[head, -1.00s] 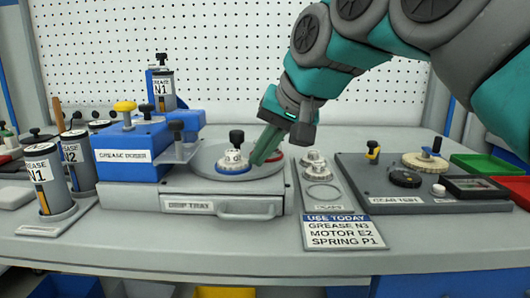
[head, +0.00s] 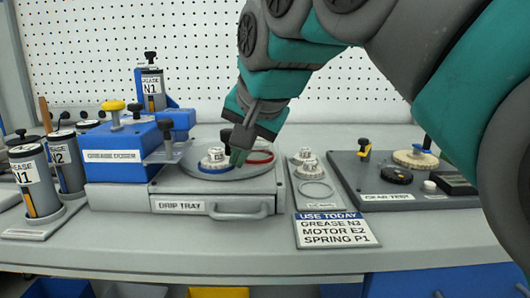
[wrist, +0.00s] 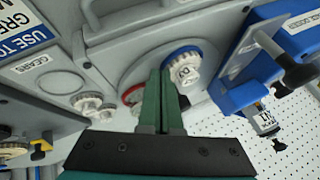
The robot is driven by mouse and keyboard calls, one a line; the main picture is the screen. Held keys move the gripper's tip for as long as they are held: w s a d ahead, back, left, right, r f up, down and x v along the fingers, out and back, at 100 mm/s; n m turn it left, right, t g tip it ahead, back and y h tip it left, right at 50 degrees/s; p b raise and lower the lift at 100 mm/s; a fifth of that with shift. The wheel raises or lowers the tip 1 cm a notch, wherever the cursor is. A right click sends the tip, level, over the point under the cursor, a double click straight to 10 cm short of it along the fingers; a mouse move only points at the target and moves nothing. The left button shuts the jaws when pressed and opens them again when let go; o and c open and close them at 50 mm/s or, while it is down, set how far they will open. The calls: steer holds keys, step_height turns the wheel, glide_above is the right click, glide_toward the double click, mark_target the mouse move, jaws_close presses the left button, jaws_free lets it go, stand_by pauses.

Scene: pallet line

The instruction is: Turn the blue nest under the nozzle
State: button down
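The blue nest (head: 206,168) sits on the round grey turntable (head: 248,173) and holds a white gear (head: 215,155). It also shows in the wrist view (wrist: 178,51). The red nest (head: 262,156) is at the turntable's right. A black knob (head: 226,134) stands behind the blue nest. My gripper (head: 238,158) points down over the turntable, just right of the blue nest. In the wrist view its green fingers (wrist: 161,75) are together with nothing seen between them. I cannot tell whether they touch the nest. The dosing arm (head: 166,152) reaches from the blue doser; its nozzle tip is unclear.
The blue grease doser (head: 123,168) stands left of the turntable. The drip tray (head: 180,206) lies below it. A gear plate (head: 315,190), a sign (head: 335,230) and the gear test board (head: 400,200) are at the right. Grease cartridges (head: 35,180) stand at the far left.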

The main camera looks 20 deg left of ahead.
mark_target(202, 163)
steer(key=shift+s+a+m+t+h, duration=0.3)
steer(key=shift+a+m+h, duration=0.2)
steer(key=shift+m, duration=0.25)
steer(key=shift+s+a+m+t+h, duration=0.35)
steer(key=shift+a+m, duration=0.2)
steer(key=shift+m, duration=0.2)
steer(key=shift+s+a+p, duration=0.2)
steer(key=shift+a+p, duration=0.1)
steer(key=shift+a, duration=1.9)
